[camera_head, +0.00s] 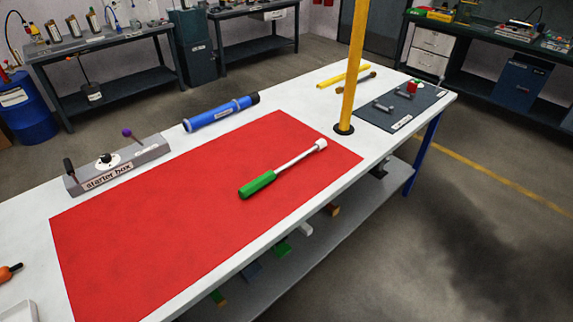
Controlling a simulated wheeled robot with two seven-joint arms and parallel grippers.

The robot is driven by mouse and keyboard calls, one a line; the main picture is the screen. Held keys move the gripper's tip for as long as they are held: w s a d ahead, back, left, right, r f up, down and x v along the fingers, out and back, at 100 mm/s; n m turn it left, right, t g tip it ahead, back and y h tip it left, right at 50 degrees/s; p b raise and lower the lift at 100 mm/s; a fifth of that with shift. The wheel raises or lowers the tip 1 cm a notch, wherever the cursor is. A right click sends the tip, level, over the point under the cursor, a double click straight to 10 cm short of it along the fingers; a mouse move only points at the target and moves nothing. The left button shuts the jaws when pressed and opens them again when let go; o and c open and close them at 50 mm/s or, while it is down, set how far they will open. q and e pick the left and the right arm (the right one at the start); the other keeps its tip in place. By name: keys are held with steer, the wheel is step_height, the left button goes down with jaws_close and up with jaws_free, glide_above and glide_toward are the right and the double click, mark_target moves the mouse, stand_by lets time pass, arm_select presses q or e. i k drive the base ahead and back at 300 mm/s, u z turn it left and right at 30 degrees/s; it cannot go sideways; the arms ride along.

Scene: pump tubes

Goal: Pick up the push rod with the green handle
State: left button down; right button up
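The push rod with the green handle (284,171) lies on the red mat (150,240) on the white table. Its green handle (257,185) points to the lower left. Its pale shaft runs to the upper right and ends in a white tip (320,144). Nothing touches it from above. Neither of my grippers shows in the head view.
A grey starter box (120,164) with levers stands at the mat's far left edge. A blue tube (221,113) lies behind the mat. A yellow post (353,70) rises right of the mat. A dark plate with fittings (403,105) lies at the right end. The mat around the rod is clear.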

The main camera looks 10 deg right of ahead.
mark_target(254, 186)
steer(key=z, duration=1.8)
steer(key=i, duration=1.3)
steer(key=u, duration=1.8)
